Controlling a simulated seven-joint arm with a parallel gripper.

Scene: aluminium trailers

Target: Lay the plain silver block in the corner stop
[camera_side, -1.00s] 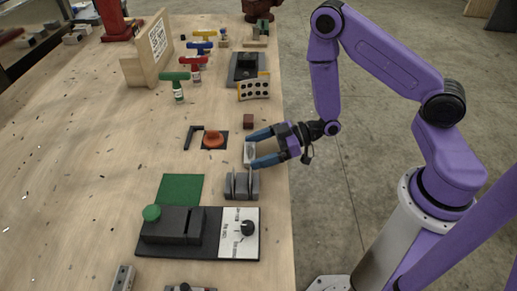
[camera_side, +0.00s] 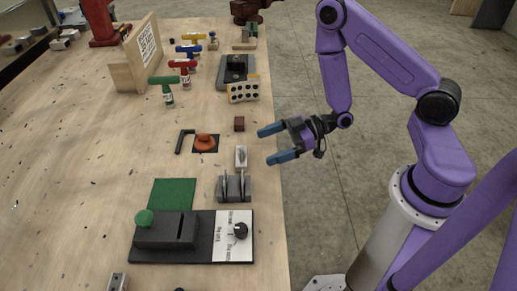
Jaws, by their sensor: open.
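A small silver block (camera_side: 241,160) lies on the wooden table near its right edge; a darker shape shows on its top, and I cannot tell whether it is the plain one. My gripper (camera_side: 267,145) is open and empty, its two blue fingers pointing left, to the right of this block and apart from it. The black L-shaped corner stop (camera_side: 180,142) lies further left, beside an orange knob on a dark square. No block shows in the corner stop.
An orange knob (camera_side: 205,141) sits between the corner stop and the silver block. A reddish-brown block (camera_side: 239,124) lies behind the silver block, and a grey slotted fixture (camera_side: 234,188) stands in front. Another silver block (camera_side: 118,282) is at the near edge. The table's left is largely clear.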

